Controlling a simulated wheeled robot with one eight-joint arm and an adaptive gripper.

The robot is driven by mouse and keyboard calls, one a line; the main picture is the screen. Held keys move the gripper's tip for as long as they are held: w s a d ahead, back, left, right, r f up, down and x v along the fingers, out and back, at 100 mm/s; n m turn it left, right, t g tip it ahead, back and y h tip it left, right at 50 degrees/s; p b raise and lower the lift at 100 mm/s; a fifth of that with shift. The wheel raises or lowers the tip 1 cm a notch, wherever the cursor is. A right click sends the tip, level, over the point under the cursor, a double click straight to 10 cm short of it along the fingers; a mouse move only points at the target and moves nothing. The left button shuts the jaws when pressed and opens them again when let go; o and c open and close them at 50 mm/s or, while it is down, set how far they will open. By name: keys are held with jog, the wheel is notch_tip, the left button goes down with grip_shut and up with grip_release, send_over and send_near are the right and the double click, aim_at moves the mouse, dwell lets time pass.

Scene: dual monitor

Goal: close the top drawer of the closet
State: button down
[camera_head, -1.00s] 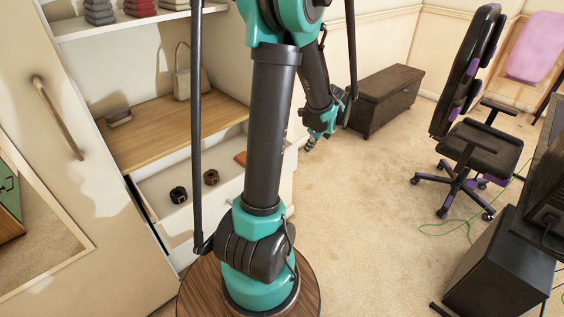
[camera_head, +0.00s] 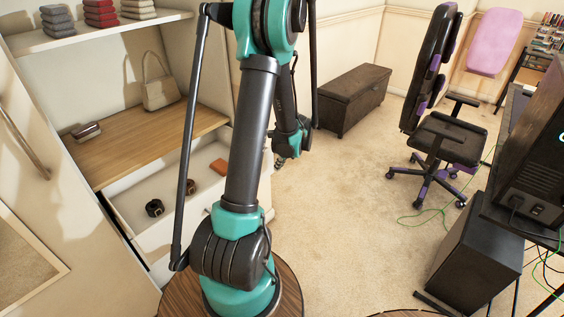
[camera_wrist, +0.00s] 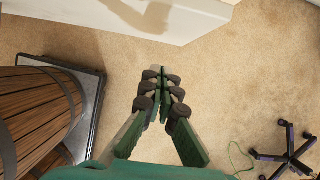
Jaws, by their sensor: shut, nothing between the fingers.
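The closet's white top drawer (camera_head: 165,186) is pulled out below the wooden shelf in the head view, with its inside showing. It holds two dark rolled items (camera_head: 154,207) and an orange-brown item (camera_head: 217,166). My arm hides part of the drawer's front and right side. My gripper (camera_head: 280,162) is beyond the drawer's right end, partly behind my arm. In the wrist view my gripper (camera_wrist: 160,72) is shut and empty over the carpet. A white panel (camera_wrist: 120,18), seemingly the drawer front, lies ahead of the fingertips with a visible gap.
A wooden closet shelf (camera_head: 135,150) holds a handbag (camera_head: 160,92). An open closet door (camera_head: 35,215) stands at left. A dark chest (camera_head: 355,98), an office chair (camera_head: 440,140) and a black computer case (camera_head: 475,245) stand right.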

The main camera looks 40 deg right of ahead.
jog(key=shift+w+a+r, duration=0.1)
jog(key=shift+w+a, duration=0.05)
jog(key=shift+w, duration=1.6)
jog(key=w, duration=1)
jog(key=w+a, duration=0.1)
jog(key=w, duration=0.9)
jog(key=w+a, duration=0.1)
jog(key=w, duration=0.9)
jog(key=shift+w+a, duration=0.25)
jog(key=shift+w, duration=0.15)
jog(key=shift+s+d, duration=0.1)
jog(key=shift+s, duration=0.3)
jog(key=s, duration=0.2)
jog(key=s+r, duration=0.1)
jog(key=s, duration=0.1)
jog(key=shift+s, duration=0.15)
jog(key=v, duration=0.9)
